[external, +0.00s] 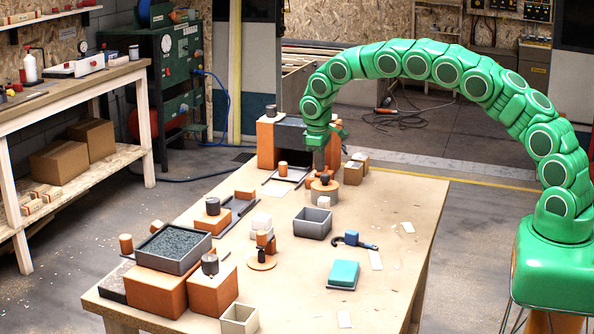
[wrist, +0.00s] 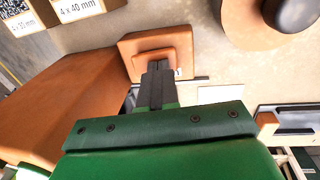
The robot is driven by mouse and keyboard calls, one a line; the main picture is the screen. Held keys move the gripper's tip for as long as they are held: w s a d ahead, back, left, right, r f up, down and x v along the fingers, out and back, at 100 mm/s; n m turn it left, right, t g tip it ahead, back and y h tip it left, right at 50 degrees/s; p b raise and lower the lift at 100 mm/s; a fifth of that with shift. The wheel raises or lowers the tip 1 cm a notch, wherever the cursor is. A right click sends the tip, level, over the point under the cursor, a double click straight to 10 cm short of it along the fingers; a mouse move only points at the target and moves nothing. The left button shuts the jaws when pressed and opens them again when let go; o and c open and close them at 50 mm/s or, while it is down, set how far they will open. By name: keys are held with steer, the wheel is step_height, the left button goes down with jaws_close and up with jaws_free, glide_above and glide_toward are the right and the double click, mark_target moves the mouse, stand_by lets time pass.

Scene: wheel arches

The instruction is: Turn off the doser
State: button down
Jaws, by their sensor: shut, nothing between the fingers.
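Nothing in view is labelled as the doser, and I cannot tell for certain which object it is. My gripper (external: 320,168) points down at the far end of the table, beside an orange box-shaped unit with a dark top (external: 268,150). In the wrist view the two dark fingers of my gripper (wrist: 158,68) are together and empty. Their tips are over a small brown block (wrist: 175,42) with a raised brown piece on it, possibly a switch. I cannot tell whether they touch it. The fingers hide part of the raised piece. The unit's orange side (wrist: 70,90) is left of the fingers.
A round brown base with a dark knob (wrist: 292,15) is at the upper right of the wrist view. Labelled "4 x 40 mm" boxes (wrist: 85,8) are at upper left. A grey bin (external: 312,224), a teal block (external: 344,273) and a gravel-filled tray (external: 172,246) are on the table.

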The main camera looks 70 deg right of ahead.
step_height(320, 180, up, 14)
steer(key=a, duration=0.2)
steer(key=shift+a+f, duration=0.15)
steer(key=shift+a, duration=0.1)
steer(key=shift+s+d+r+h, duration=0.2)
steer(key=shift+s+d+h, duration=0.1)
steer(key=shift+d+h, duration=0.15)
steer(key=shift+d, duration=0.1)
stand_by(0.3)
glide_toward(319, 174)
steer(key=d+f, duration=0.2)
steer(key=f, duration=0.1)
steer(key=d+f, duration=0.3)
steer(key=shift+d, duration=0.15)
stand_by(0.4)
